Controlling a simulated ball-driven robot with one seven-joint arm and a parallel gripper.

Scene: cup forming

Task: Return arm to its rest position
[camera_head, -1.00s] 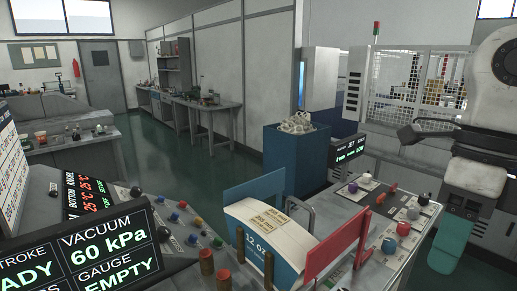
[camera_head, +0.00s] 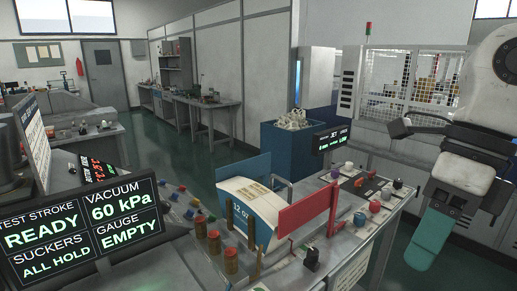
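My arm comes in at the right edge, with a white rounded link at the top and a dark grey part below. My gripper (camera_head: 463,175) hangs at the right, beyond the right end of the control bench. A flat teal piece (camera_head: 430,240) extends down from it and tilts toward the lower left; I cannot tell whether it is a finger or a held thing. The fingertips do not show clearly. The gripper is apart from the bench and its knobs.
A control bench (camera_head: 352,238) with coloured knobs stands in front, with a red panel (camera_head: 305,214) and a paper stack (camera_head: 255,203) on it. A status screen (camera_head: 85,228) is at lower left. A blue bin (camera_head: 285,150) stands behind. Green floor is clear at centre left.

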